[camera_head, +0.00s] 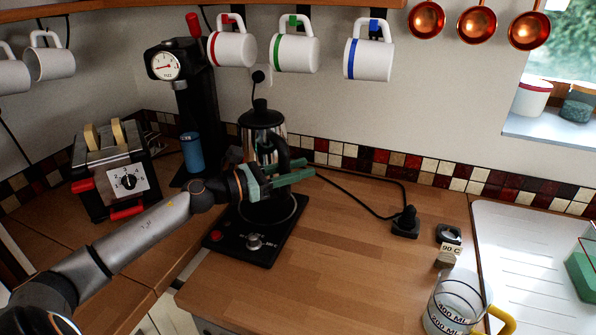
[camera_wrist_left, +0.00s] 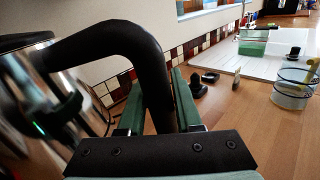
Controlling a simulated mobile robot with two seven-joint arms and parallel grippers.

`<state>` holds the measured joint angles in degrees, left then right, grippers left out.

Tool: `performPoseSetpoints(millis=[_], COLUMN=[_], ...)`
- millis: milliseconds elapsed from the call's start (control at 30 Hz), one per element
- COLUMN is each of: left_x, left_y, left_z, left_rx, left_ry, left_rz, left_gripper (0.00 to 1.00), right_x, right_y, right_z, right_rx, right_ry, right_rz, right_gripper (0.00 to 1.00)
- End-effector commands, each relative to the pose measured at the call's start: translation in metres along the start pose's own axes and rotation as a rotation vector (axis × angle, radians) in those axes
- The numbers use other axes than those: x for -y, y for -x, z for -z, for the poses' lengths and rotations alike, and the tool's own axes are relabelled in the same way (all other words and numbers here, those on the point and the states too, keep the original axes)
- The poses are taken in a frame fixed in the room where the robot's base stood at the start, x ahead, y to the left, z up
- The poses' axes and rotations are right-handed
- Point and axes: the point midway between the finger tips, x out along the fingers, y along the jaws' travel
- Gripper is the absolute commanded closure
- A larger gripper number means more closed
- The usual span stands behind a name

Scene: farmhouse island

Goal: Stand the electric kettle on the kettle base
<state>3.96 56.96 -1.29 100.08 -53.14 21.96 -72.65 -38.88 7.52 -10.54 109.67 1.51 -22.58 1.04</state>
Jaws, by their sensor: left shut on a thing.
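The electric kettle (camera_head: 262,120) is chrome with a black lid and a black handle, and looks upright. My left gripper (camera_head: 309,168) is shut on the handle. The left wrist view shows the curved black handle (camera_wrist_left: 125,36) between the green fingers, with the chrome body (camera_wrist_left: 62,85) at the left. The kettle base (camera_head: 224,247) seems to be the black plate with a round ring, red button and knob. Its ring shows bare below the kettle, which appears held above and behind it. The kettle's lower part is partly hidden by my gripper. My right gripper is not in view.
A toaster (camera_head: 126,181) stands left and a black machine with a gauge (camera_head: 196,105) behind. A black cord runs to a small black block (camera_head: 405,222). A glass measuring jug (camera_head: 452,300) and a "90 C" block (camera_head: 448,254) stand right. The middle counter is clear.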

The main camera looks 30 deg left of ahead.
Motion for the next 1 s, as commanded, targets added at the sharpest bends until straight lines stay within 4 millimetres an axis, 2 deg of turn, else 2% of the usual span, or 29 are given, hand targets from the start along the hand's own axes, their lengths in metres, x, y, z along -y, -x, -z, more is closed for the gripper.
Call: performPoseSetpoints(millis=[500,700,1000], left_x=[0.004,0.004,0.004], left_y=[0.0,0.0,0.0], left_z=[0.047,0.054,0.053], left_rx=[0.006,0.006,0.007], left_ry=[-0.008,-0.008,-0.009], left_rz=[-0.002,-0.002,-0.002], left_gripper=[1.0,1.0,1.0], right_x=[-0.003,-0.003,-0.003], right_y=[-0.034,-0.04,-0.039], right_z=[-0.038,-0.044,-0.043], right_rx=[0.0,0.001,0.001], right_ry=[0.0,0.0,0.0], right_rz=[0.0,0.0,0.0], right_gripper=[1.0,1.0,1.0])
